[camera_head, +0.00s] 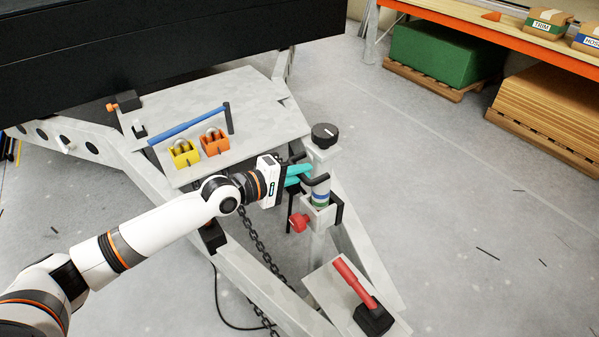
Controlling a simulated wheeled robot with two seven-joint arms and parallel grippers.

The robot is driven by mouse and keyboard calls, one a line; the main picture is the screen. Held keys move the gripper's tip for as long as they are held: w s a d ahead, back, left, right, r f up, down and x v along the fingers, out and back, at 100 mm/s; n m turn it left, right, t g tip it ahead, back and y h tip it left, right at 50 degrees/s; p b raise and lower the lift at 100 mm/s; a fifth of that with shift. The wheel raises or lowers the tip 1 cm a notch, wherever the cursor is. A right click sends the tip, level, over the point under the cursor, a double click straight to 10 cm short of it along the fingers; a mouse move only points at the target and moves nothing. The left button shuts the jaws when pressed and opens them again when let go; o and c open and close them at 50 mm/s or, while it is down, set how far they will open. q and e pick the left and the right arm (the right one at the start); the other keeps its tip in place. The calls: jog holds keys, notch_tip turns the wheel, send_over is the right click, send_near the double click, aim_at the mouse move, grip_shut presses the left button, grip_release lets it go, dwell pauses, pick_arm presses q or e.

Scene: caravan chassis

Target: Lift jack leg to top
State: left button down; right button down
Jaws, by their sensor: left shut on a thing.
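The jack leg (321,157) is a light grey upright tube with a black cap (325,131) on top. It stands in a clamp bracket (318,213) on the chassis drawbar, with a red knob (299,221) at the side and green and blue bands just above the bracket. My left gripper (306,176) has teal fingers and comes from the left. It is shut on the jack leg, at or beside a black handle just above the bands; the exact contact is partly hidden. The leg's lower end is hidden behind the frame. My right gripper is not in view.
A plate left of the leg carries a yellow block (184,153), an orange block (214,141) and a blue bar (188,124). A red-handled lever (354,282) sits at the drawbar front. A chain (252,240) hangs below my arm. Open floor lies to the right.

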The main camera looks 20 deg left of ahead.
pick_arm(q)
notch_tip(320, 180, up, 16)
jog(key=p, duration=1.4)
jog(key=shift+w+f, duration=0.1)
jog(key=shift+f, duration=0.05)
jog(key=c, duration=1.5)
grip_release()
jog(key=shift+o, duration=0.2)
jog(key=shift+f, duration=0.15)
jog(key=shift+f, duration=0.1)
jog(key=b+v, duration=0.3)
jog(key=v, duration=0.9)
